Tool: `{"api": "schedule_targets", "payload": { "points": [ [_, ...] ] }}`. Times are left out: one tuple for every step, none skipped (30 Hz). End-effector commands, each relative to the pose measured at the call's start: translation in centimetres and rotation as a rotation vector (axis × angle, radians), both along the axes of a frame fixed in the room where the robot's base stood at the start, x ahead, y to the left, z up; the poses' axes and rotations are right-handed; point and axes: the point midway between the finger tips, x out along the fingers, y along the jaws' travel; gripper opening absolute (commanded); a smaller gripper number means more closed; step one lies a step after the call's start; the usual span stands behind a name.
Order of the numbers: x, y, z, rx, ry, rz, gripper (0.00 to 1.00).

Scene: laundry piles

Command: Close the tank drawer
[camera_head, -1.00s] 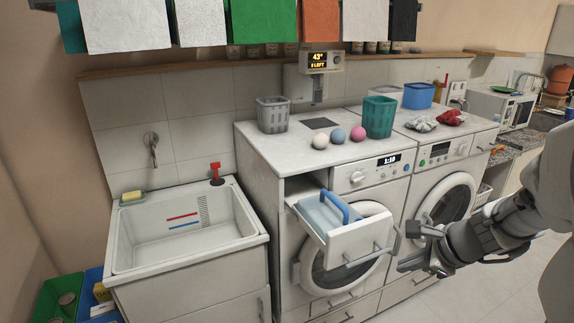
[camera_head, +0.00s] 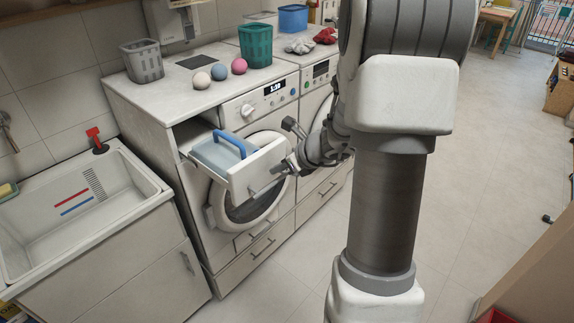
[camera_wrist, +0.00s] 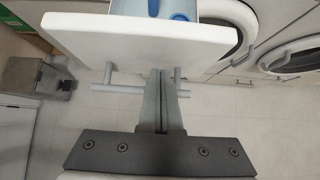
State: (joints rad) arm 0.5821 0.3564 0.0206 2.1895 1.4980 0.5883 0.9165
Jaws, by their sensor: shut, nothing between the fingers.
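The tank drawer (camera_head: 258,170) sticks out of the upper left of the left-hand machine, with a white front panel. A pale blue tank (camera_head: 217,151) with a blue handle (camera_head: 230,143) sits in it. In the wrist view, my gripper (camera_wrist: 163,73) is shut and empty. Its fingers cross the grey bar handle (camera_wrist: 120,89) and reach the white drawer front (camera_wrist: 130,38). I cannot tell whether they touch the panel.
A round washer door (camera_head: 247,205) lies below the drawer. A sink (camera_head: 75,205) stands to the left. Coloured balls (camera_head: 219,72), a grey basket (camera_head: 142,62) and a green bin (camera_head: 256,45) stand on top. The floor (camera_head: 300,270) in front is clear.

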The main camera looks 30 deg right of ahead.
Motion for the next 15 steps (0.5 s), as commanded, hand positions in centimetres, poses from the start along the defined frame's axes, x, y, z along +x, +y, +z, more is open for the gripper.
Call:
{"api": "schedule_targets", "payload": {
  "points": [
    [0.31,0.17,-0.39,0.001,0.000,0.002,0.00],
    [0.44,0.20,-0.51,0.000,0.000,0.003,0.00],
    [0.58,0.24,-0.64,-0.001,0.000,0.002,0.00],
    [0.66,0.26,-0.71,0.000,0.000,0.001,0.00],
    [0.71,0.27,-0.74,0.000,0.000,0.001,0.00],
    [0.76,0.27,-0.76,0.000,-0.001,0.001,0.00],
    [0.76,0.28,-0.77,0.000,-0.001,0.001,0.00],
    [0.77,0.28,-0.76,-0.001,-0.001,0.001,0.00],
    [0.77,0.28,-0.75,-0.001,-0.001,0.001,0.00],
    [0.76,0.28,-0.76,-0.001,-0.001,0.001,0.00],
    [0.76,0.27,-0.75,-0.001,0.000,0.001,0.00],
    [0.76,0.27,-0.75,-0.001,0.000,0.001,0.00],
    [0.75,0.27,-0.74,-0.001,0.000,0.001,0.00],
    [0.75,0.28,-0.74,-0.001,0.000,0.001,0.00],
    [0.76,0.29,-0.74,-0.001,0.000,0.001,0.00]
  ]
}}
